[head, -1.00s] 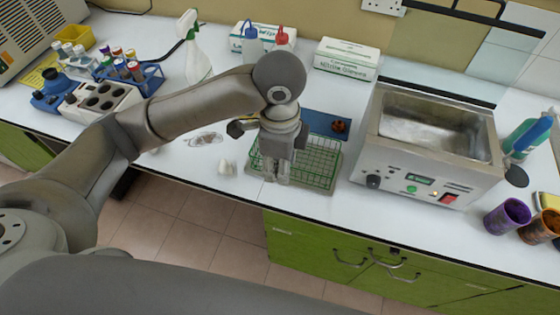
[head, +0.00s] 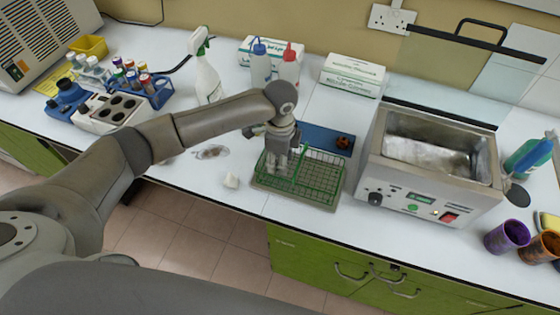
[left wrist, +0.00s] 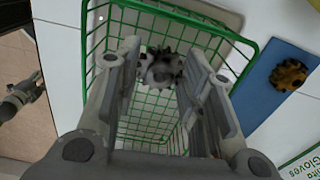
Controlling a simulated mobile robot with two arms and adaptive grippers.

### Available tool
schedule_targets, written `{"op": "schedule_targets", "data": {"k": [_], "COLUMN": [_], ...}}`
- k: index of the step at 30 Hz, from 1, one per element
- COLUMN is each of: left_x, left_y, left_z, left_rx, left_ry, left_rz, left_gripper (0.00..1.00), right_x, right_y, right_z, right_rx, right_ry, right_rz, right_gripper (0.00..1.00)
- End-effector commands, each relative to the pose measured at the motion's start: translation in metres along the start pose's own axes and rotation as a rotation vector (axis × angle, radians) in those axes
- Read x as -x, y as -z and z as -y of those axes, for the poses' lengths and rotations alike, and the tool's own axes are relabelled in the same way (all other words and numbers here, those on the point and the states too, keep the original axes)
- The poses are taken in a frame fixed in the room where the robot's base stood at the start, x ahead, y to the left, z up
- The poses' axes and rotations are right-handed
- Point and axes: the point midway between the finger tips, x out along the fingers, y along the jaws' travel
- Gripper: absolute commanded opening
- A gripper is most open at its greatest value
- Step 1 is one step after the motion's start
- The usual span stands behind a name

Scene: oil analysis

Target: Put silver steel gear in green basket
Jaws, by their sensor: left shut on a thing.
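The silver steel gear (left wrist: 161,69) is a small toothed grey wheel between the fingers of my left gripper (left wrist: 160,62) in the left wrist view. My left gripper is shut on it, over the green wire basket (left wrist: 150,106). In the head view my left gripper (head: 279,171) points down at the left half of the basket (head: 318,181). The gear is too small to make out there. Whether it touches the basket floor cannot be told. A grey part at the left of the wrist view may be my right gripper (left wrist: 20,95); its jaws are unclear.
A blue mat (head: 326,139) with a brown gear (head: 343,142) lies behind the basket. A metal bath (head: 425,170) stands to the right. Bottles and a glove box (head: 352,75) stand behind.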

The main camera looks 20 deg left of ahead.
Motion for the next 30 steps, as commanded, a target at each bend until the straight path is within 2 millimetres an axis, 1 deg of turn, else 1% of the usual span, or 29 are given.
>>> {"op": "schedule_targets", "data": {"k": [1, 4, 16, 17, 21, 30], "left_x": [-0.007, -0.016, -0.021, -0.021, -0.021, -0.02], "left_y": [0.0, 0.0, 0.0, 0.0, 0.0, 0.0], "left_z": [-0.001, -0.001, -0.001, -0.001, -0.001, -0.001], "left_rx": [0.0, -0.001, -0.002, -0.002, -0.001, -0.001], "left_ry": [-0.003, 0.0, 0.0, 0.0, 0.0, 0.001], "left_rz": [0.0, 0.001, 0.0, 0.001, 0.001, 0.001], "left_gripper": [0.1, 0.1, 0.1, 0.41, 0.58, 0.58], "right_x": [0.002, 0.003, 0.002, 0.002, 0.002, 0.002], "right_y": [0.004, 0.01, 0.009, 0.009, 0.006, 0.005], "right_z": [-0.001, -0.001, -0.001, -0.001, -0.001, 0.0], "right_rx": [0.0, 0.0, 0.001, 0.001, 0.001, 0.001], "right_ry": [-0.001, -0.001, -0.001, -0.001, 0.0, 0.0], "right_rz": [-0.007, -0.016, -0.015, -0.014, -0.01, -0.008], "right_gripper": [0.4, 0.4, 0.4, 0.4, 0.4, 0.4]}}
